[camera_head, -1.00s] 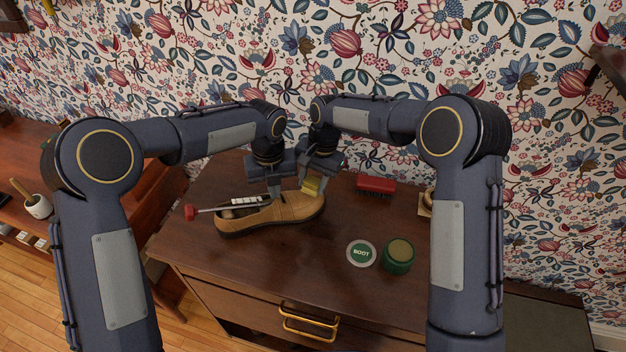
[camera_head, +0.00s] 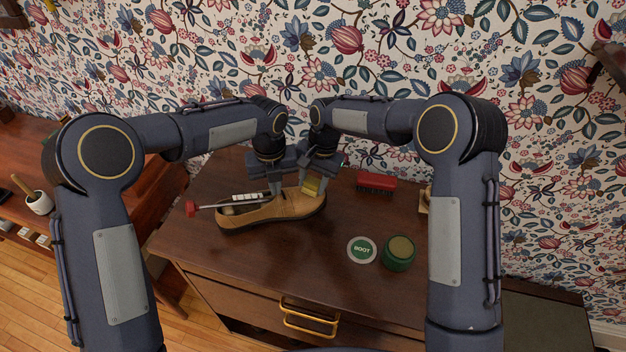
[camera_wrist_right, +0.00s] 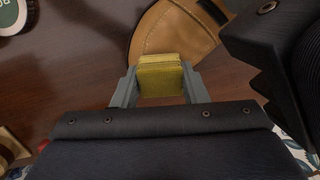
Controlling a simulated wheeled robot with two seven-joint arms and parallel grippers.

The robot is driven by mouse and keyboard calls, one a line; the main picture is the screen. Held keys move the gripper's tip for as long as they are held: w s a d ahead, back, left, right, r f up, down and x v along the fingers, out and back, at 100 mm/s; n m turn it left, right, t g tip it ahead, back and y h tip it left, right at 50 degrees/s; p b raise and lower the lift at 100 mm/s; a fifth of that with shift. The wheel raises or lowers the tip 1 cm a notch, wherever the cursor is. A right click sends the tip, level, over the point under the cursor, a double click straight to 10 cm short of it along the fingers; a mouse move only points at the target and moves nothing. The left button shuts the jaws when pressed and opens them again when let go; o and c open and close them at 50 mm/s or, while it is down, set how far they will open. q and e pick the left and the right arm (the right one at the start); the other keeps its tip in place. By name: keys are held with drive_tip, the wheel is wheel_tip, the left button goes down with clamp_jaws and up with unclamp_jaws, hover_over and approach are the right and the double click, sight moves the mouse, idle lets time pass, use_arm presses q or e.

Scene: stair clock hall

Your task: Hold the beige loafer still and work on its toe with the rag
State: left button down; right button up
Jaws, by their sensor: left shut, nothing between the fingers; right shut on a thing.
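The beige loafer (camera_head: 262,214) lies on the dresser top with its toe to the right; the toe also shows in the right wrist view (camera_wrist_right: 172,28). My left gripper (camera_head: 275,190) is shut and empty, its fingertips down at the middle of the loafer. My right gripper (camera_head: 312,190) is shut on a folded yellow rag (camera_head: 311,186). In the right wrist view the rag (camera_wrist_right: 160,77) sits between the two fingers, over the edge of the toe. I cannot tell how firmly it touches the toe.
A red-handled tool (camera_head: 192,209) lies at the loafer's heel end. A red brush (camera_head: 376,182), a round BOOT lid (camera_head: 362,250) and a green jar (camera_head: 398,254) stand on the dresser (camera_head: 300,262) to the right. The front middle of the top is clear.

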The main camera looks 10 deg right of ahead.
drive_tip(key=shift+w+d+f, duration=0.1)
drive_tip(key=shift+w+d, duration=0.1)
drive_tip(key=shift+d, duration=0.4)
drive_tip(key=shift+s+a, duration=0.3)
drive_tip(key=shift+a, duration=0.55)
drive_tip(key=shift+s+a+r, duration=0.15)
drive_tip(key=shift+a+r, duration=0.05)
drive_tip(key=shift+a, duration=0.3)
drive_tip(key=shift+d+r, duration=0.1)
drive_tip(key=shift+d, duration=0.2)
